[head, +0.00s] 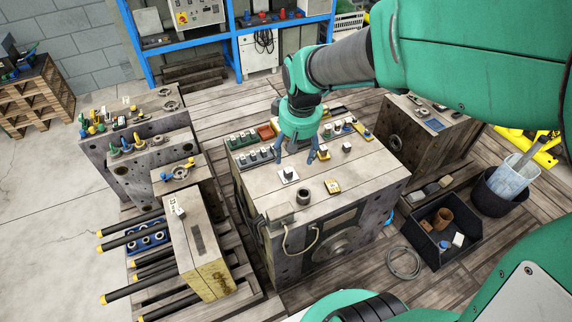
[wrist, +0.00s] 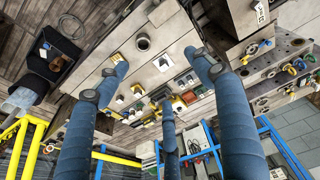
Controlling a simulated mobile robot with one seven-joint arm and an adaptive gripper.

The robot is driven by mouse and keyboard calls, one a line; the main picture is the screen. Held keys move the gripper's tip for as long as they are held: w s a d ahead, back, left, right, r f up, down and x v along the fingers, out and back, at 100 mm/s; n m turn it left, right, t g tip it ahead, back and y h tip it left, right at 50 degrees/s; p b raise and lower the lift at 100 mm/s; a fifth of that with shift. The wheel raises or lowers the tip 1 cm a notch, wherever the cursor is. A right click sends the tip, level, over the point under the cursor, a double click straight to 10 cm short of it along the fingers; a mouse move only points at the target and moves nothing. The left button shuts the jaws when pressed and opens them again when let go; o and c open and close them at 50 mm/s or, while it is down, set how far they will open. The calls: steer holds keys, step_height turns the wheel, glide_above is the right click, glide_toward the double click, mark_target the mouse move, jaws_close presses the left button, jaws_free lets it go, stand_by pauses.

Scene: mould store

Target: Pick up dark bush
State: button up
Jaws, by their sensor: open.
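The dark bush (head: 303,197) is a short dark ring standing upright on the pale top of the large mould block (head: 375,180), near its front edge. In the wrist view the bush (wrist: 142,43) shows its round opening, above the space between the blue fingers. My gripper (head: 299,158) is over the block's top, farther back than the bush in the head view. Its fingers are spread, with nothing between them, and apart from the bush. The wrist view shows my gripper (wrist: 160,76) with three separate fingers.
Close to the bush are a yellow-based part (head: 333,187), a small block on a white plate (head: 288,175) and a latch box (head: 280,216) at the front edge. Trays of small parts (head: 243,138) lie behind. A black crate (head: 463,262) stands right on the floor.

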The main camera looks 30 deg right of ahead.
steer(key=w+d+f+g, duration=0.1)
steer(key=w+d+f, duration=0.1)
steer(key=f, duration=0.4)
steer(key=w+d+f, duration=0.3)
steer(key=f, duration=0.3)
steer(key=g, duration=0.1)
glide_above(304, 194)
steer(key=s+a, duration=0.1)
steer(key=s, duration=0.1)
step_height(304, 194, down, 9)
steer(key=shift+w+a+f+n, duration=0.1)
steer(key=shift+w+n, duration=0.15)
steer(key=shift+n, duration=0.15)
steer(key=shift+f+b, duration=0.8)
steer(key=shift+f, duration=3.5)
steer(key=shift+f, duration=0.1)
steer(key=shift+f+b, duration=0.95)
steer(key=shift+f, duration=1.55)
steer(key=c, duration=1.6)
